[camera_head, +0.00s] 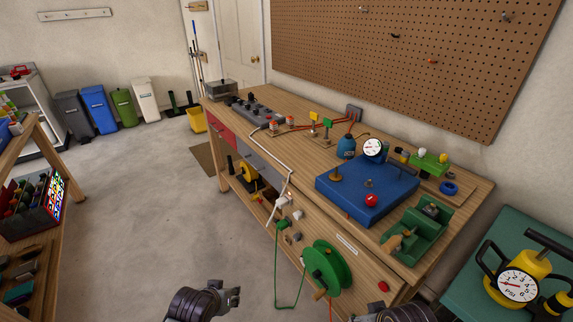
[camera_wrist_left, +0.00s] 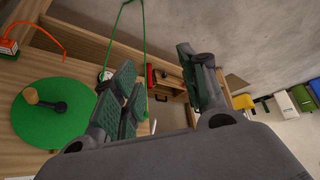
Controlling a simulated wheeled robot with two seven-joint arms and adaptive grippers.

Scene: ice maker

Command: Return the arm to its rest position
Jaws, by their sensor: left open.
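My left gripper (camera_head: 232,297) shows at the bottom of the head view, low in front of the workbench (camera_head: 335,232) and over the concrete floor. In the left wrist view its fingers (camera_wrist_left: 160,78) stand apart with nothing between them, so it is open and empty. The green reel (camera_head: 327,268) on the bench front is to the right of it in the head view and apart from it. The reel also shows at the left of the wrist view (camera_wrist_left: 52,118). A dark part of my right arm shows at the bottom edge; its fingers are out of view.
A green cord (camera_head: 276,262) hangs in a loop from the bench front near my left gripper. A blue box (camera_head: 340,187) and a green vise (camera_head: 425,228) stand on the bench. A shelf (camera_head: 50,215) is at the left. The floor (camera_head: 150,220) between is clear.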

